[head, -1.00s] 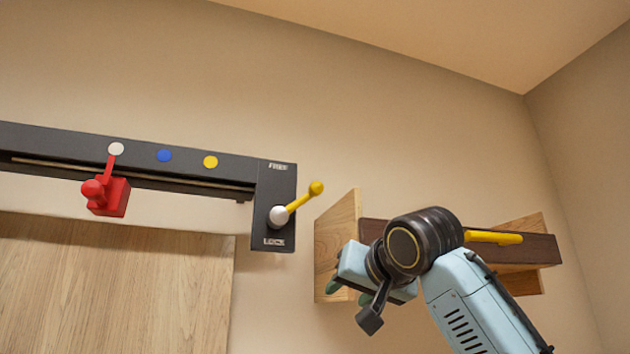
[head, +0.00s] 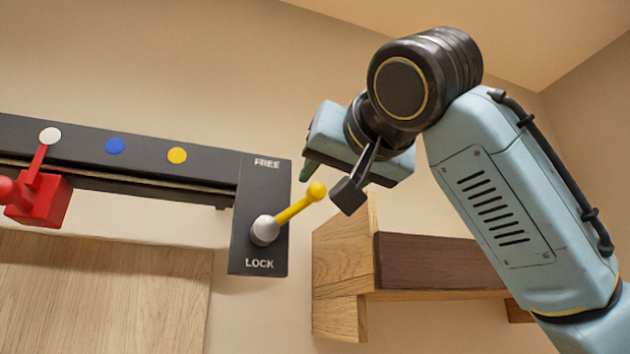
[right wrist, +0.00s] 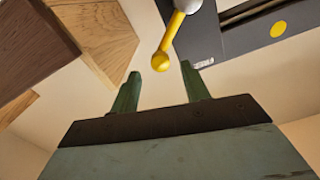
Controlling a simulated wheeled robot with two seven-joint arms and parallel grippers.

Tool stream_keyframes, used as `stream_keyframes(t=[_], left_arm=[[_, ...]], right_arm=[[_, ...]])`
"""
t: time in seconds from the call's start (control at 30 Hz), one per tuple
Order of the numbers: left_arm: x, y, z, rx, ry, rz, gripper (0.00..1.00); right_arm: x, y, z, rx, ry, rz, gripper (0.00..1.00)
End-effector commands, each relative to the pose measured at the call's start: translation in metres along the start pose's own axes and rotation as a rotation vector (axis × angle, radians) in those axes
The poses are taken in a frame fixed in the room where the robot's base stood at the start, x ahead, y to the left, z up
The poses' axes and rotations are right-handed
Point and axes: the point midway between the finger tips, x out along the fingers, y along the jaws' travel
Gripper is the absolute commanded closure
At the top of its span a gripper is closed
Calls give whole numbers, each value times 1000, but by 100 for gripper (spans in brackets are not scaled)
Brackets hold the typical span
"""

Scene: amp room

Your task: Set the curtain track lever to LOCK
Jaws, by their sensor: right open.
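The lever points up and to the right, toward neither label exactly. My right gripper (head: 309,172) is just above the knob in the head view, its fingers mostly hidden. In the right wrist view my right gripper (right wrist: 160,69) is open and empty, with the yellow knob (right wrist: 160,61) just ahead between the fingertips. My left gripper is not in view.
The black track (head: 120,155) carries white, blue and yellow dots and a red slider (head: 40,200) at the left, below the white dot. A wooden wall shelf (head: 345,260) is below my right arm. A wood panel (head: 100,295) is under the track.

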Motion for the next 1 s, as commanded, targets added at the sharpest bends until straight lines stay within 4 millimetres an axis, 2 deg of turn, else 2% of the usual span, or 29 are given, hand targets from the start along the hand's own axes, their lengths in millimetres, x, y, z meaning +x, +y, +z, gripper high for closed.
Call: stream_keyframes(t=[0.1,0.2,0.27,0.43,0.73,1.0], left_arm=[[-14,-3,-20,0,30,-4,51],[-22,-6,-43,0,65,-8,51],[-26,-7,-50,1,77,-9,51],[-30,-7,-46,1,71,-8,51],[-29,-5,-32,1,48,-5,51],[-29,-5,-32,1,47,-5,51]], right_arm=[[24,0,-4,1,-1,2,54],[41,0,-3,0,-1,1,54],[48,0,-3,0,0,1,54],[61,0,-1,0,1,-1,54],[63,0,0,0,2,-1,54],[63,0,0,-1,2,-1,88]])
